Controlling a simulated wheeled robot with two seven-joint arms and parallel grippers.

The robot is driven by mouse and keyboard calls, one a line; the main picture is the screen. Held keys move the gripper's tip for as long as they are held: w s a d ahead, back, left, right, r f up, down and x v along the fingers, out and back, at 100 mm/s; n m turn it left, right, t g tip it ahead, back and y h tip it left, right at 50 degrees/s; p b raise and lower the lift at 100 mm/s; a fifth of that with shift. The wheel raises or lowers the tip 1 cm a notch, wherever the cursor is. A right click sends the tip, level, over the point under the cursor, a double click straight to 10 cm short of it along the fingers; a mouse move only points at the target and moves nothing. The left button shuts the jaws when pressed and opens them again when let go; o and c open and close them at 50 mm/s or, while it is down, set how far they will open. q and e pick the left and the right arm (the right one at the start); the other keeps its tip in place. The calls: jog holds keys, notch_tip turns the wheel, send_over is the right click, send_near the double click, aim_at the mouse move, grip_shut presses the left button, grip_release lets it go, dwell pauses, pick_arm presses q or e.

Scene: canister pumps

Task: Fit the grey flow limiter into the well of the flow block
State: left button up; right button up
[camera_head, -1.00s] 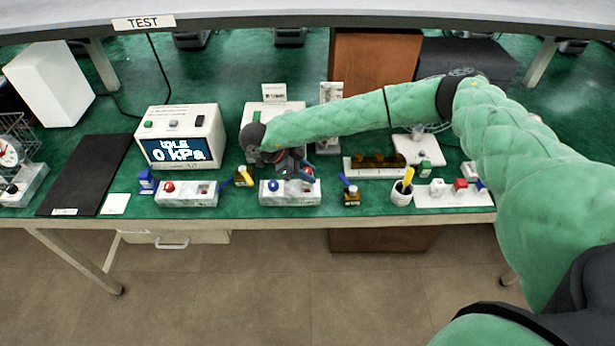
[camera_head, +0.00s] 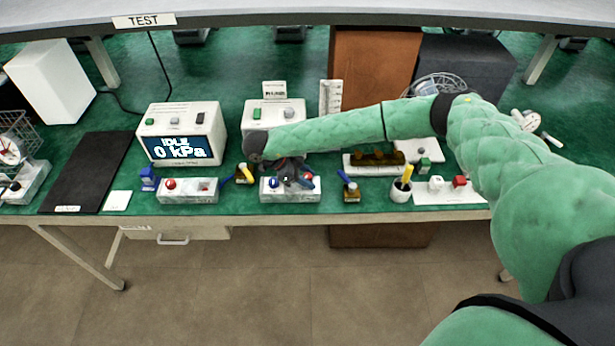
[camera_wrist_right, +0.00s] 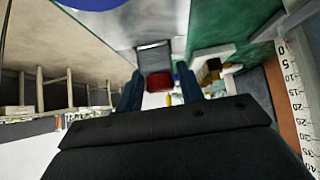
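The white flow block (camera_head: 290,196) lies near the table's front edge, with a blue knob (camera_head: 273,183) at its left and a red part at its right. My right gripper (camera_head: 290,177) is low over this block and hides its middle. In the right wrist view my two dark fingers stand apart, with a visible gap between them (camera_wrist_right: 160,88). A grey square piece (camera_wrist_right: 153,57), which looks like the flow limiter, shows just beyond the fingertips, with a red part (camera_wrist_right: 160,82) below it. I cannot tell how deep the grey piece sits. My left gripper is not in view.
A similar white block (camera_head: 186,196) lies to the left and a blue-handled piece (camera_head: 350,191) to the right. A pressure display (camera_head: 182,148) and an upright ruler (camera_head: 331,98) stand behind.

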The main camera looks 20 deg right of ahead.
jog(key=shift+o, duration=1.1)
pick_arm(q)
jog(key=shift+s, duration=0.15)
pick_arm(e)
jog(key=shift+r, duration=0.1)
jog(key=shift+a, duration=0.1)
jog(key=shift+w+a+r, duration=0.1)
jog(key=shift+a+r, duration=0.1)
jog(key=shift+r, duration=0.05)
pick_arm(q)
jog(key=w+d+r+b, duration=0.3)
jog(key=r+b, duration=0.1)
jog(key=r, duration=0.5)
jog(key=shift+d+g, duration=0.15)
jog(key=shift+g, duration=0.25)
pick_arm(e)
jog(key=v, duration=1.1)
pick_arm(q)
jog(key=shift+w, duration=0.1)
pick_arm(e)
jog(key=shift+a+r, duration=0.1)
